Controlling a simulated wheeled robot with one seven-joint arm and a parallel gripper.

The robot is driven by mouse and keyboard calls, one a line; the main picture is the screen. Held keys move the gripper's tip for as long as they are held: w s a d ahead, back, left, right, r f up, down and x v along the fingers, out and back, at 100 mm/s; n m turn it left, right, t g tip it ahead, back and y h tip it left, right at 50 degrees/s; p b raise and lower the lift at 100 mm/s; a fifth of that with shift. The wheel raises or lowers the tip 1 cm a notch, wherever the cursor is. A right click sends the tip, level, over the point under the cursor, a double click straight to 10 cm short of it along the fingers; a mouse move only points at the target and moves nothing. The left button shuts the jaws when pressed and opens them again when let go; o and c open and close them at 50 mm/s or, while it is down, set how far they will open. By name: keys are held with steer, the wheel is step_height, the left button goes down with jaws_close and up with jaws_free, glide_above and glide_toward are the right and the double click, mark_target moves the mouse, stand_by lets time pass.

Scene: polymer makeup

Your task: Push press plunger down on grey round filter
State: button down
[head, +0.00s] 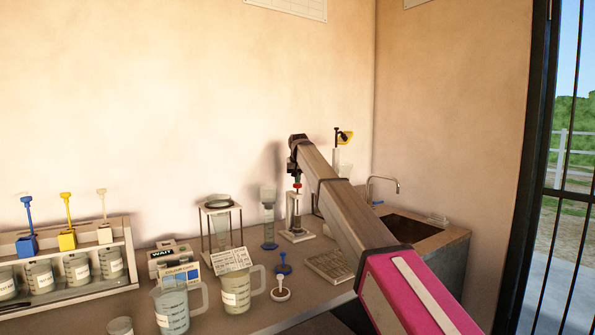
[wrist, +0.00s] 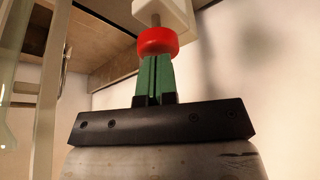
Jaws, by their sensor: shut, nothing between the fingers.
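The press is a white stand (head: 296,226) on the counter near the back wall, left of the sink. Its plunger has a round red knob (wrist: 158,41), on a grey rod that runs into a white block (wrist: 162,14) in the wrist view. My gripper (wrist: 154,60) has green fingers that are shut together with nothing between them. Their tips are at the red knob and appear to touch its top. In the head view my gripper (head: 297,179) points down above the press, partly hidden by my arm. I cannot make out the grey round filter in either view.
A tall blue-based cylinder (head: 268,224) and a framed glass funnel stand (head: 205,225) are left of the press. Two beakers (head: 173,310) (head: 237,292) are in front. A rack (head: 65,280) with several jars is at the left. A sink (head: 415,229) is at the right.

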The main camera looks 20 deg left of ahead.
step_height(320, 180, up, 8)
steer(key=shift+f, duration=0.15)
stand_by(0.6)
stand_by(0.4)
